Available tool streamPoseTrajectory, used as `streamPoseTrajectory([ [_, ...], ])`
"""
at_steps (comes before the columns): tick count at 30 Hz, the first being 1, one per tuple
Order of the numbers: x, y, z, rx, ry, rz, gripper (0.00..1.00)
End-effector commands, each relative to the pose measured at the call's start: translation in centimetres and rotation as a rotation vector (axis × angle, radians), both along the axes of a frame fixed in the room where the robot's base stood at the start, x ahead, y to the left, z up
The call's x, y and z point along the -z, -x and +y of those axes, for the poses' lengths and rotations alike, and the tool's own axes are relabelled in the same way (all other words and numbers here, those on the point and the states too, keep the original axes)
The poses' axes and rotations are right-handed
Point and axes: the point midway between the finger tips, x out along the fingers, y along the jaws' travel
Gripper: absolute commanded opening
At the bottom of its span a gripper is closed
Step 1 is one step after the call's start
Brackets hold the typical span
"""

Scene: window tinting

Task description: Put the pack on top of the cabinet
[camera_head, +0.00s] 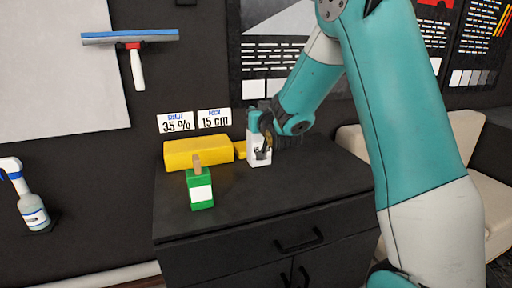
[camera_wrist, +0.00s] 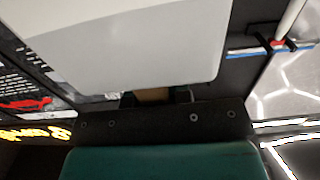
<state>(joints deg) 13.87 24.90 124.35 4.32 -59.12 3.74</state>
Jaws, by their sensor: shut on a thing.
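The dark cabinet (camera_head: 320,195) stands in the middle of the head view, with drawer and door handles on its front. My gripper (camera_head: 262,152) is over the back of its top and shut on a white pack (camera_head: 253,158). Dark gripper parts cover some of the pack's front. The pack looks roughly upright, its lower edge at or very close to the cabinet top; I cannot tell whether it touches. In the wrist view a large pale surface (camera_wrist: 130,40) fills the upper middle, probably the pack seen close up.
A long yellow block (camera_head: 198,152) and a green box (camera_head: 200,192) with a white label stand on the cabinet, left of the pack. The cabinet top's front and right are clear. A spray bottle (camera_head: 32,210) is at far left.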

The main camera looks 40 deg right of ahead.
Motion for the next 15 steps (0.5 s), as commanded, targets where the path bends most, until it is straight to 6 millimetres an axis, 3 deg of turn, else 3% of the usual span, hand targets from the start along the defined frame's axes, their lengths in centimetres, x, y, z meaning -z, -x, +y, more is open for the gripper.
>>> streamPoseTrajectory([
  [3,3.2,0.0,0.1,-0.001,0.000,0.005,0.00],
  [6,4.8,0.0,0.0,-0.001,0.000,0.002,0.00],
  [15,7.6,0.0,0.1,-0.001,0.000,0.002,0.00],
])
